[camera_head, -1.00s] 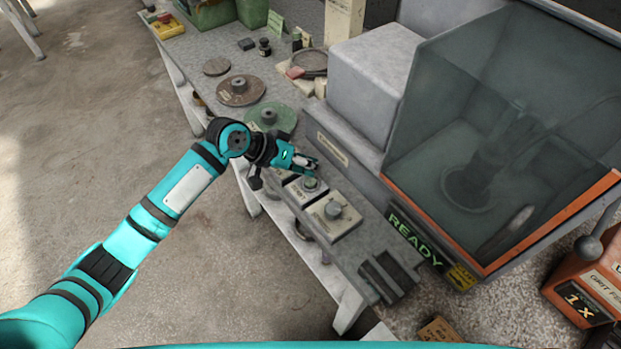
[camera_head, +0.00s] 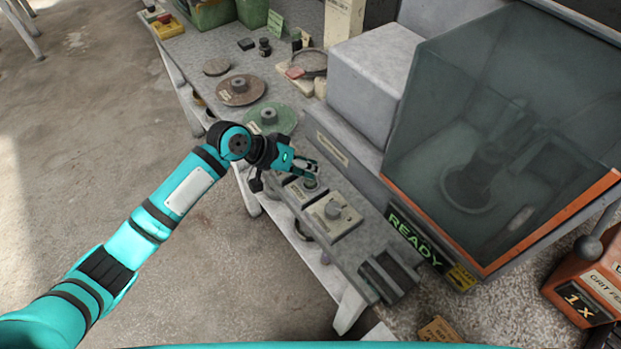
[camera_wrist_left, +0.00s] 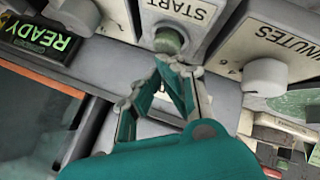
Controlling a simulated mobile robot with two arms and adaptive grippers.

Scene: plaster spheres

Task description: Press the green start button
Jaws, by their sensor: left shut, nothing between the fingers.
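The green start button (camera_wrist_left: 168,40) is a round grey-green knob below a white "START" label (camera_wrist_left: 186,8) in the left wrist view. In the head view the button (camera_head: 310,183) is on the small control panel at the bench edge, partly hidden by my gripper. My left gripper (camera_head: 313,174) is shut and empty, its fingertips right at the button. In the left wrist view the fingertips (camera_wrist_left: 178,70) lie just below the button in the picture; I cannot tell whether they touch it. My right gripper is not in view.
A grey "MINUTES" dial (camera_wrist_left: 265,77) stands close beside the button. A green "READY" display (camera_head: 415,240) is on the machine front. The glass-fronted cabinet (camera_head: 500,130) rises behind. Round discs (camera_head: 241,90) lie on the bench further back.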

